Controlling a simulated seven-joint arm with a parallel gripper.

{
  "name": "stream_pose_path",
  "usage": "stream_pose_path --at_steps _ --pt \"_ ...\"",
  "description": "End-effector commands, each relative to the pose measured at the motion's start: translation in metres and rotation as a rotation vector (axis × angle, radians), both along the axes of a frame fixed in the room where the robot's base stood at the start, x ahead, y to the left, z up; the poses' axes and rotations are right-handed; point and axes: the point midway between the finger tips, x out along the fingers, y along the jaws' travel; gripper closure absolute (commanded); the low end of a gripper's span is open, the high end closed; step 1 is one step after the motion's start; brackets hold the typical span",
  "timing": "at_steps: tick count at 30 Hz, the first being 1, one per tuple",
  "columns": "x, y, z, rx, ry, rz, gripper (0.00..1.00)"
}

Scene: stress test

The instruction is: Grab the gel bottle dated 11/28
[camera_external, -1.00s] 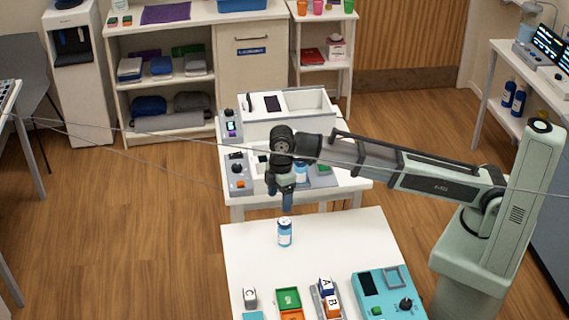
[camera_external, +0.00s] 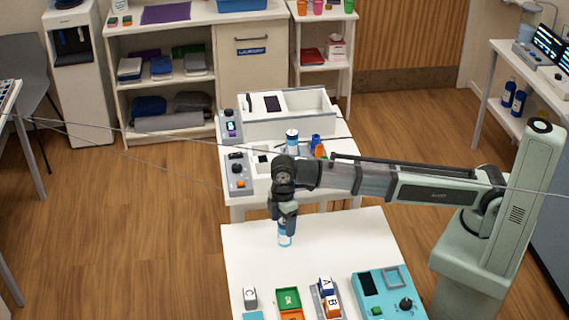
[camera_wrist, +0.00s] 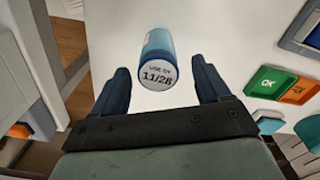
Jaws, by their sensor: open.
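The gel bottle (camera_wrist: 158,63) is blue and white, and its white cap reads "USE BY 11/28" in the wrist view. It stands on the white front table (camera_external: 330,245), and its lower part (camera_external: 284,240) shows below my gripper in the external view. My gripper (camera_wrist: 162,80) is open, with one dark blue finger to each side of the bottle's cap end in the wrist view. In the external view my gripper (camera_external: 284,222) is right over the bottle and hides its top. I cannot tell whether the fingers touch it.
On the front table are a block marked C (camera_external: 250,297), a green OK tile (camera_external: 288,299), blocks marked A and B (camera_external: 328,297) and a teal device (camera_external: 390,295). Another blue-and-white bottle (camera_external: 292,139) stands on the table behind. Bare table surrounds the gel bottle.

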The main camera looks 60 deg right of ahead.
Motion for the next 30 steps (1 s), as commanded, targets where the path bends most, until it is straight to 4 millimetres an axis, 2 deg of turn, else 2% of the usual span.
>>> stream_pose_path --at_steps 5,17,25,30 --pt "-0.001 -0.002 -0.007 -0.001 0.0 0.0 0.24" --pt "-0.002 -0.008 -0.049 -0.001 0.001 0.0 0.24" --pt "-0.002 -0.007 -0.053 0.0 0.0 0.0 0.24" --pt "-0.002 -0.007 -0.052 0.0 0.0 0.0 0.39"
